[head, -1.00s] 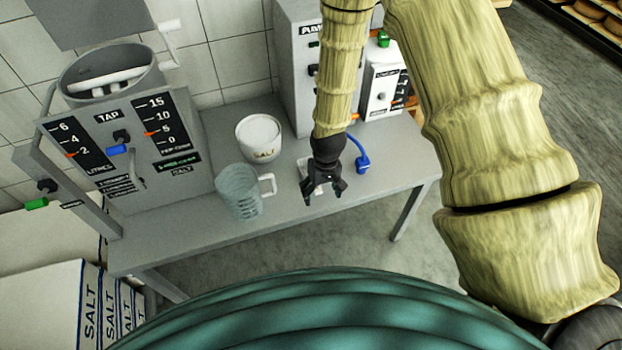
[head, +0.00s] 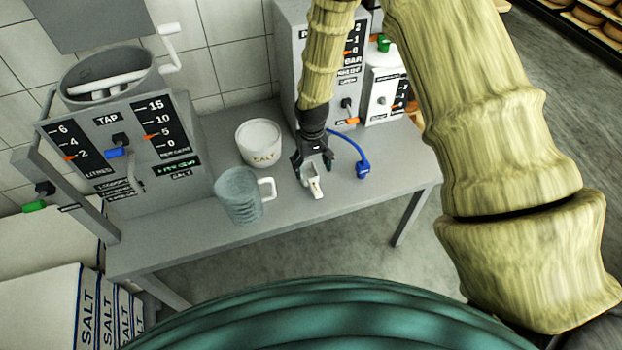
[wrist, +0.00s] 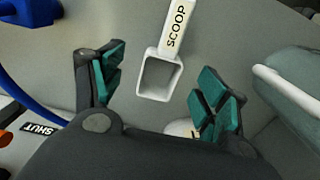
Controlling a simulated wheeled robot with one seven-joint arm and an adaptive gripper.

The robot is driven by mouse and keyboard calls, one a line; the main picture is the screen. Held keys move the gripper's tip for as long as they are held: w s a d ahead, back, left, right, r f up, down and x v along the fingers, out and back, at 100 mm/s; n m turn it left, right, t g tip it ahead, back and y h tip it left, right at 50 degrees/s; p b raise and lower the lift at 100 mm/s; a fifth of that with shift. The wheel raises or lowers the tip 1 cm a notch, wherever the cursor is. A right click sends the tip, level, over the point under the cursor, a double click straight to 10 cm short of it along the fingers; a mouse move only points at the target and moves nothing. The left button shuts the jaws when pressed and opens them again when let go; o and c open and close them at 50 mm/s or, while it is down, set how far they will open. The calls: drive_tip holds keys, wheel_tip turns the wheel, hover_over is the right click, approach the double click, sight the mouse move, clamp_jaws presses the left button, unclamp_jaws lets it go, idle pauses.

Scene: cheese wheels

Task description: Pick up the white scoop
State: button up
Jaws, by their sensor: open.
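The white scoop (head: 312,182) lies on the grey table, its handle toward the table's front edge. In the wrist view the scoop (wrist: 172,40) shows its handle marked SCOOP at the top and its square bowl below. My gripper (head: 311,168) is over the bowl end of the scoop in the head view. In the wrist view my gripper (wrist: 158,95) is open, with a teal-padded finger on each side of the bowl and nothing held. I cannot tell the exact height of the fingers above the table.
A clear measuring jug (head: 238,197) and a white salt tub (head: 259,142) stand left of the gripper. A blue hose (head: 361,160) lies close on the right. Grey machines with scales stand at the left (head: 125,150) and back. The table's front edge (head: 230,243) is near.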

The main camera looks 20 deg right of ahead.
sight(311, 176)
drive_tip(key=shift+s+a+f+p, duration=0.15)
drive_tip(key=shift+f+p, duration=0.35)
drive_tip(key=shift+f, duration=0.9)
drive_tip(key=shift+w+a+f+p, duration=0.1)
drive_tip(key=shift+f+p, duration=0.35)
drive_tip(key=shift+f, duration=0.9)
drive_tip(key=shift+s, duration=0.1)
drive_tip(key=shift+c, duration=0.2)
drive_tip(key=c, duration=1.1)
